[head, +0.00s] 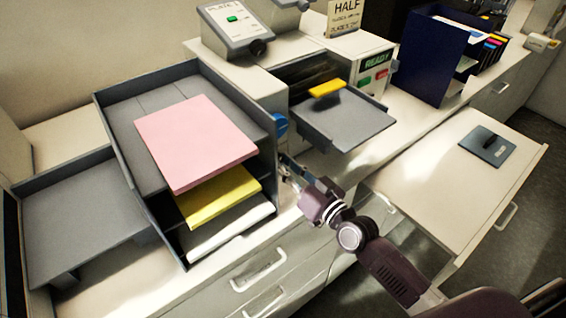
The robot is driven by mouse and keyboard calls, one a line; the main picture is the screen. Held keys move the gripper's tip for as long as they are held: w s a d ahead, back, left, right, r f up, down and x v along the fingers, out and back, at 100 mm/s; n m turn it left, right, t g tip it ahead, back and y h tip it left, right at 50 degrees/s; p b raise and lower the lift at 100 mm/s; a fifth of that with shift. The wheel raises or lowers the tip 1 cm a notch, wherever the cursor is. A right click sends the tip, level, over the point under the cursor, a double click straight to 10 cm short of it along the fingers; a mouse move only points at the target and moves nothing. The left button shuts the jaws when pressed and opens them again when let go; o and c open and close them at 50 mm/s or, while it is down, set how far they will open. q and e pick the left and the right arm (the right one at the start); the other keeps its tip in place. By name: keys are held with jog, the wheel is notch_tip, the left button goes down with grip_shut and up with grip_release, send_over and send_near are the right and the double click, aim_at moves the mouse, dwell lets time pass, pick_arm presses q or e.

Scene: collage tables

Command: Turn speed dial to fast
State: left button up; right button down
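A round blue knob (280,124) shows on the front of the pale machine, beside the grey paper rack; it may be the speed dial, but I can read no speed marks on it. A black knob (258,47) sits on a grey control box (232,28) with a green button at the back. My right gripper (284,168) comes in from the lower right and is just below the blue knob, by the rack's right side, apparently apart from the knob. Its fingers are small and dim, so their opening is unclear. My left gripper is out of view.
The grey rack (118,100) holds pink (195,140), yellow (222,194) and white paper. A grey output tray (345,124) juts out above my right arm. A READY panel (376,66), a dark blue organizer (428,58) and an open drawer (450,185) lie to the right.

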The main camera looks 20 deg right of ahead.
jog(key=shift+m, duration=1.6)
jog(key=c, duration=1.7)
grip_release()
jog(key=shift+o, duration=0.2)
jog(key=v, duration=1.2)
